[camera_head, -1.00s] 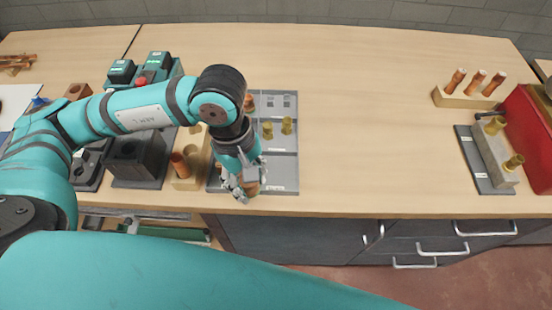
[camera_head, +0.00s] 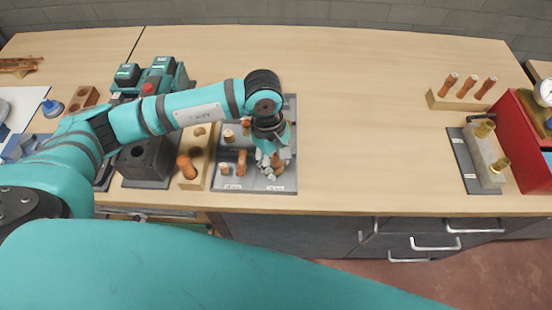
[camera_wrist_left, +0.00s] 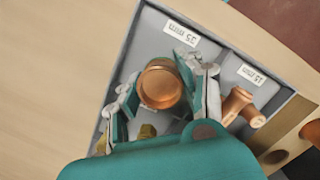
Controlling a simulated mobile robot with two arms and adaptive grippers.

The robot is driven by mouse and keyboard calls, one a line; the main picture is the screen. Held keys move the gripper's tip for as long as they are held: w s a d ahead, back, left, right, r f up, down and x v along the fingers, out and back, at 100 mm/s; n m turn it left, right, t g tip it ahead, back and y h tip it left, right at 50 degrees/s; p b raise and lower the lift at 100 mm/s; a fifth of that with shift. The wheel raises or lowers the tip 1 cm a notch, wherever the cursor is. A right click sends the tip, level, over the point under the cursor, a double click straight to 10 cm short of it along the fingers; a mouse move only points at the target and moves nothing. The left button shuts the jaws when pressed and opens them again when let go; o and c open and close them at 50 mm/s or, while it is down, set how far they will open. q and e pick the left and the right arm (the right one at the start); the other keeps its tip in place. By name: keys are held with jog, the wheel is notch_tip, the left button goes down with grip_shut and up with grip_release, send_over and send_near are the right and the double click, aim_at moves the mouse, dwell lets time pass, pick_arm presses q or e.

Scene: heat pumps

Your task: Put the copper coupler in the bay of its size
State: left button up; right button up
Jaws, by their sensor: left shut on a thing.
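My left gripper (camera_head: 270,165) is over the front right part of the grey bay tray (camera_head: 254,187). It is shut on the copper coupler (camera_wrist_left: 162,85), a short wide copper ring seen from its end between the fingers (camera_wrist_left: 160,92) in the left wrist view. The coupler is over the bay labelled 35 mm (camera_wrist_left: 150,32); whether it touches the floor cannot be told. The bay beside it, labelled 15 mm (camera_wrist_left: 248,76), holds thin copper fittings (camera_wrist_left: 240,104). A brass piece (camera_wrist_left: 147,131) shows partly below the fingers. My right gripper is not in view.
A wooden block with a copper piece (camera_head: 187,167) stands left of the tray, beside a dark block (camera_head: 142,160). A copper-tube rack (camera_head: 462,102), a grey block with brass fittings (camera_head: 487,160) and a red case (camera_head: 520,135) stand at right. The middle of the bench is clear.

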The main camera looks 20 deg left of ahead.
aim_at(272, 156)
pick_arm(q)
jog(key=shift+f, duration=0.15)
jog(key=o, duration=1.1)
jog(key=shift+o, duration=0.2)
jog(key=shift+r, duration=0.3)
jog(key=r+b, duration=0.1)
jog(key=r, duration=0.2)
jog(key=a+r+b, duration=0.1)
jog(key=r, duration=0.2)
jog(key=r+b, duration=0.1)
jog(key=r, duration=0.3)
jog(key=shift+w+a+r, duration=0.1)
jog(key=shift+w+a, duration=0.1)
jog(key=shift+w, duration=0.2)
jog(key=shift+a+r, duration=0.1)
jog(key=shift+r, duration=0.6)
